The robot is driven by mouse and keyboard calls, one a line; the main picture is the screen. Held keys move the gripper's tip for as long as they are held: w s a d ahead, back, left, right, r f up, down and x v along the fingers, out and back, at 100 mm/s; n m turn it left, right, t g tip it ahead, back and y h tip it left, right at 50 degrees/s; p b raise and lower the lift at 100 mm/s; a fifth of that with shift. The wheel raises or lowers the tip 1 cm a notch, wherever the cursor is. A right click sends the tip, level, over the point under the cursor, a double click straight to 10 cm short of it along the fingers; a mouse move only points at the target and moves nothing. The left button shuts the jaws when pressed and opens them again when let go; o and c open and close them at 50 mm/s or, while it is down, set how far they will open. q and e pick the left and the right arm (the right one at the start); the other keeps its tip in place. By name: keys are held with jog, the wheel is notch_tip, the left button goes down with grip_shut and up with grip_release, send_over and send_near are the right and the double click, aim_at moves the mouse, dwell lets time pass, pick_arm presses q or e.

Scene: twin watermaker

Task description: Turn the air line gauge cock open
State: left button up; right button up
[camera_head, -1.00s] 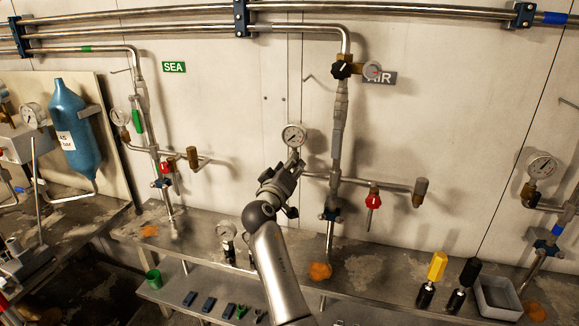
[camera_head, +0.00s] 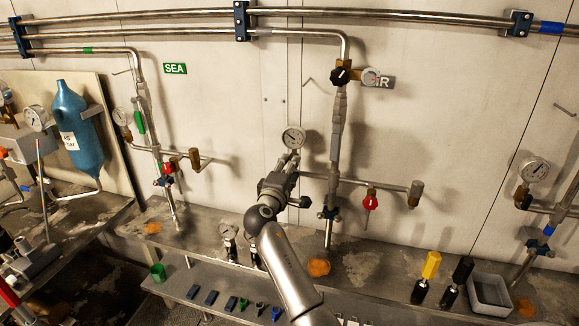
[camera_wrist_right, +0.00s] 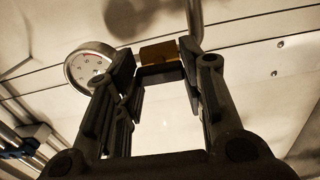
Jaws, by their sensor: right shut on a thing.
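The air line gauge (camera_head: 293,137) is a round white dial on the branch left of the air line's vertical pipe (camera_head: 337,135). It also shows in the right wrist view (camera_wrist_right: 90,65). My right gripper (camera_head: 286,170) is at the branch just below the gauge. In the right wrist view, my right gripper's fingers (camera_wrist_right: 160,72) are on either side of a dark piece in front of a brass body (camera_wrist_right: 158,51). The gripper is shut on this dark piece, which seems to be the gauge cock's handle. The gripper hides most of the cock in the head view. My left gripper is out of view.
A red-handled valve (camera_head: 370,201) is on the branch to the right of the air pipe. A black knob (camera_head: 341,74) is higher up, beside the AIR sign (camera_head: 385,81). A steel bench (camera_head: 370,270) runs below, with yellow (camera_head: 430,266) and black (camera_head: 462,271) handled tools.

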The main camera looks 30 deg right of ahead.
jog(key=shift+r+n, duration=0.15)
jog(key=shift+n, duration=0.15)
jog(key=o, duration=1)
jog(key=shift+w+a, duration=0.1)
jog(key=v, duration=1.2)
